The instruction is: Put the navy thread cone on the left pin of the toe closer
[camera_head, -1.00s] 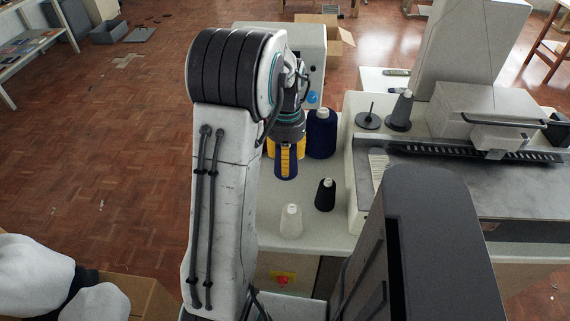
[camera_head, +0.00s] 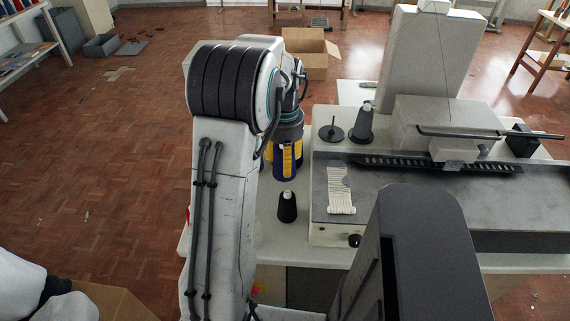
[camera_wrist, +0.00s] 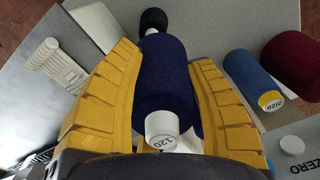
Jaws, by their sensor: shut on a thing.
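The navy thread cone (camera_wrist: 165,85) is between the two yellow fingers of my gripper (camera_wrist: 160,100) in the wrist view; its white tip, marked 120, faces the camera. In the head view my gripper (camera_head: 285,160) holds the navy cone (camera_head: 284,170) left of the toe closer (camera_head: 420,185), with the arm partly hiding it. The left pin (camera_head: 332,128) stands bare on a dark round base at the back left of the machine. A dark grey cone (camera_head: 362,124) stands beside it on the right.
A black cone (camera_head: 287,207) stands on the table in front of my gripper. A pale knitted piece (camera_head: 340,190) lies on the machine. Blue (camera_wrist: 250,75) and maroon (camera_wrist: 292,50) cones show at right in the wrist view. A tall pale column (camera_head: 428,60) rises behind the pins.

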